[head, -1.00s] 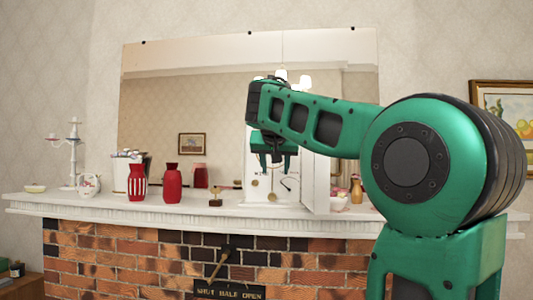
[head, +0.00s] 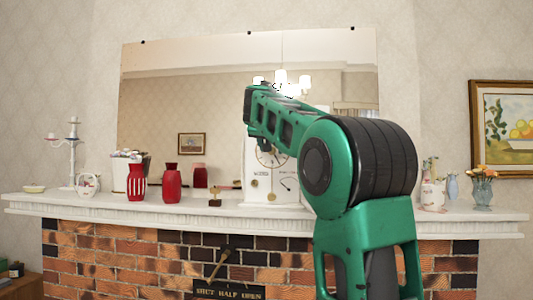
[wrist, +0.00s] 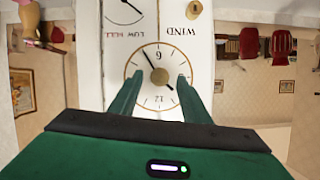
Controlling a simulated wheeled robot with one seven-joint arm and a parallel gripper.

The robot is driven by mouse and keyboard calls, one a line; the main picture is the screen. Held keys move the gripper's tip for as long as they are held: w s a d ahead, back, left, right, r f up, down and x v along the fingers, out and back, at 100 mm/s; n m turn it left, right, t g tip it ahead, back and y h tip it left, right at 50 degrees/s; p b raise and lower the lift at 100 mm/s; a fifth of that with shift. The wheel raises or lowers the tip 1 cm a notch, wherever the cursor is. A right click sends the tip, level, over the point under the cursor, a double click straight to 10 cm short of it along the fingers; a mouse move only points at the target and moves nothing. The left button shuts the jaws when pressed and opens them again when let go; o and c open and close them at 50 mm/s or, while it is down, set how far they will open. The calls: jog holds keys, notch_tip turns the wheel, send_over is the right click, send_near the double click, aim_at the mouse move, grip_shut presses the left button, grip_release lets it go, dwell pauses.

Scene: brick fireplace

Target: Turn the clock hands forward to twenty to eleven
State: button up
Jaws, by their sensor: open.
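The white clock (head: 257,197) stands on the mantel, partly behind my arm. In the wrist view its dial (wrist: 160,98) appears upside down, with the 6 at the top. Whether the fingertips touch the face is not clear.
Left on the mantel (head: 110,208) stand a brass figurine (head: 215,197), red vases (head: 171,184) and a candelabra (head: 73,150). Flower vases (head: 483,190) stand at the right. A mirror (head: 215,100) is behind.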

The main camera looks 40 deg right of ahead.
jog(key=shift+x, duration=0.8)
jog(key=shift+c, duration=0.3)
jog(key=c, duration=1)
jog(key=shift+s+d+m+t+y, duration=0.1)
jog(key=shift+m+t+y, duration=0.4)
jog(key=shift+m, duration=0.45)
jog(key=shift+s+m+t+y, duration=0.1)
jog(key=shift+m+t+y, duration=0.2)
jog(key=shift+m+t, duration=0.55)
